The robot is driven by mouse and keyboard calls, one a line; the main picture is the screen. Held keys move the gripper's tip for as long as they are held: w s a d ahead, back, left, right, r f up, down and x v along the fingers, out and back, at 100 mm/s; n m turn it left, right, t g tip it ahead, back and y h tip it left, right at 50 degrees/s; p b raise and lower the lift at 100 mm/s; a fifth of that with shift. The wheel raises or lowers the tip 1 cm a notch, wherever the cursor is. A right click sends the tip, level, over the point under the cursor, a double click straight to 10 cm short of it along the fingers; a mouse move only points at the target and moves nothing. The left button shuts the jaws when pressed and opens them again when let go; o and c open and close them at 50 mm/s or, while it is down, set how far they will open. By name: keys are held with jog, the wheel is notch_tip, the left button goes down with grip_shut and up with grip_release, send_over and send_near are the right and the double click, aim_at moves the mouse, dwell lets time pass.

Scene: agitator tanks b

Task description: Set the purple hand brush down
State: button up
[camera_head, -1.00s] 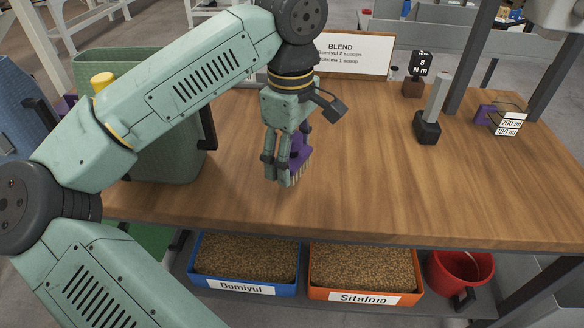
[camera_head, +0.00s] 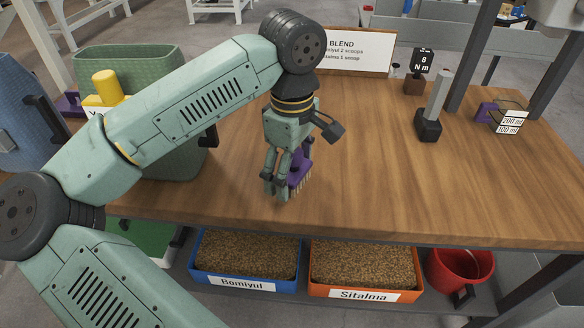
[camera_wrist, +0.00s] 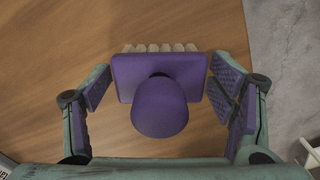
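The purple hand brush (camera_head: 301,168) is upright over the near middle of the wooden table, its pale bristles pointing down at the wood. The bristles appear to meet the table top. My gripper (camera_head: 284,190) is around the brush, and its fingers partly hide it in the head view. In the wrist view the brush's block and rounded handle end (camera_wrist: 160,107) lie between the spread fingers of my gripper (camera_wrist: 160,88). The finger pads stand out to either side, clear of the handle, with narrow gaps beside the block. My gripper looks open.
A green bin (camera_head: 180,150) stands left of my gripper. A dark block with a grey handle (camera_head: 430,122) and a BLEND sign (camera_head: 352,50) stand farther back. Blue (camera_head: 245,284) and orange (camera_head: 365,293) grain trays and a red bucket (camera_head: 460,268) sit below.

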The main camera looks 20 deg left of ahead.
dwell(0.3)
jog(key=shift+r+p, duration=0.25)
jog(key=shift+p, duration=0.05)
notch_tip(320, 180, up, 11)
jog(key=shift+r+b, duration=0.15)
jog(key=shift+b, duration=0.45)
jog(key=shift+r, duration=0.25)
jog(key=shift+d, duration=0.1)
